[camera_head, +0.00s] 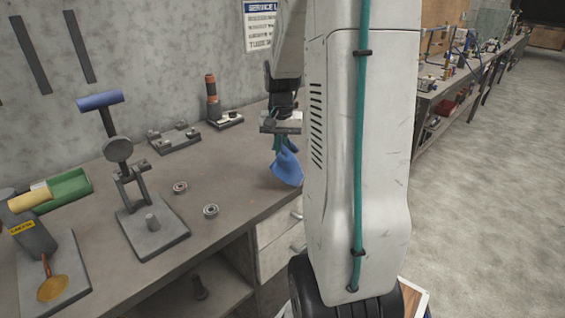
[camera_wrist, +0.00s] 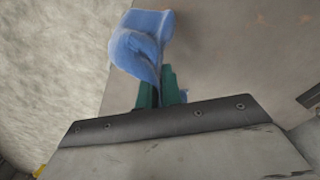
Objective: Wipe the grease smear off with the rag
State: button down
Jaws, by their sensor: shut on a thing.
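The blue rag (camera_head: 287,168) hangs in loose folds from my gripper (camera_head: 279,143), above the front part of the grey workbench (camera_head: 240,200). In the wrist view the rag (camera_wrist: 142,45) bunches out beyond the green fingers of my gripper (camera_wrist: 157,88), which are shut on it. I cannot tell from these frames whether the rag touches the bench top. I cannot make out a clear grease smear. Only faint brownish specks show on the surface at the upper right of the wrist view. My arm hides the bench's right part in the head view.
A press-like stand (camera_head: 150,215) and two bearing rings, one nearer (camera_head: 211,210) and one farther (camera_head: 180,187), are left of the rag. A metal fixture (camera_head: 174,138) and a stacked post (camera_head: 213,100) stand near the wall. The bench between rings and rag looks clear.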

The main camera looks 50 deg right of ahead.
jog(key=shift+r, duration=1.7)
